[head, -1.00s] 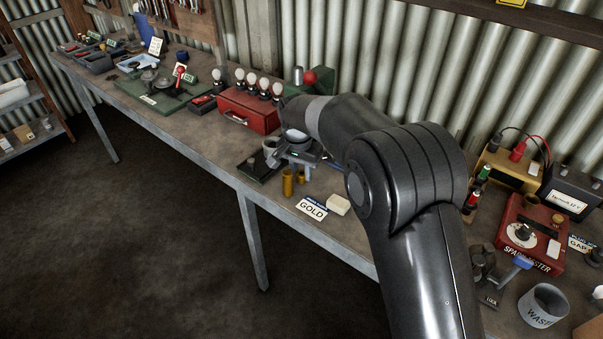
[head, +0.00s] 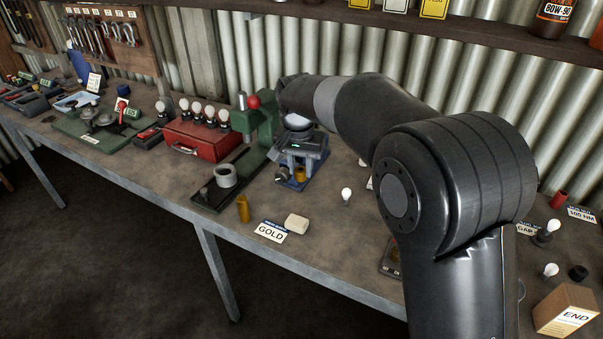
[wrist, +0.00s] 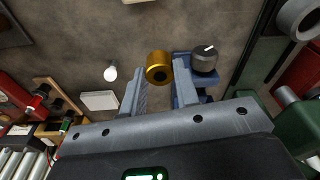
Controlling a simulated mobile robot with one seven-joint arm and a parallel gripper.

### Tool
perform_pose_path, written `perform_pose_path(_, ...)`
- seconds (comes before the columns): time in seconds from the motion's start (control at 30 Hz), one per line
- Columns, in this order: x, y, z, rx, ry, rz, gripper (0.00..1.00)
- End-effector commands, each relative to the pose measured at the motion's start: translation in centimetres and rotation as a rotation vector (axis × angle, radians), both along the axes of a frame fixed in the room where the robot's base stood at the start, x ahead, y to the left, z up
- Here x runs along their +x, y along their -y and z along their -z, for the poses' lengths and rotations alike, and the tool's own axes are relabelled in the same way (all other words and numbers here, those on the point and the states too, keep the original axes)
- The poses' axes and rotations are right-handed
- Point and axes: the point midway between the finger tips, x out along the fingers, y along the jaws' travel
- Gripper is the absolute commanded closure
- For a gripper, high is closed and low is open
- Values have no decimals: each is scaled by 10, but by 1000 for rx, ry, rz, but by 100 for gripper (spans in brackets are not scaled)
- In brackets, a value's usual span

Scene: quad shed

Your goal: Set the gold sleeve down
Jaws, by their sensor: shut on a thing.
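My gripper (head: 299,165) is at the back of the bench, just right of the green press. It is shut on a gold sleeve (head: 300,174), which shows between the fingertips in the wrist view (wrist: 159,66). A small blue fixture (head: 292,184) with a dark knob (wrist: 205,58) is close beside and under the fingers. I cannot tell whether the sleeve touches it or the bench. A second gold sleeve (head: 243,208) stands upright nearer the front edge, left of the card marked GOLD (head: 271,231).
The green press (head: 255,122), with a red ball, is close left of my gripper. A grey ring (head: 223,176) sits on its base. A white block (head: 297,223) lies behind the GOLD card, and a bulb (head: 346,195) stands to the right. The bench between them is bare.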

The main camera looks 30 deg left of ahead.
Motion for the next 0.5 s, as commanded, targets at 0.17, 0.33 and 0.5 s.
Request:
perform_pose_path(0.17,50,37,-2,-2,-2,12,96)
perform_pose_path(0.33,112,90,-3,-1,-1,13,96)
perform_pose_path(0.5,158,142,-3,0,-1,10,96)
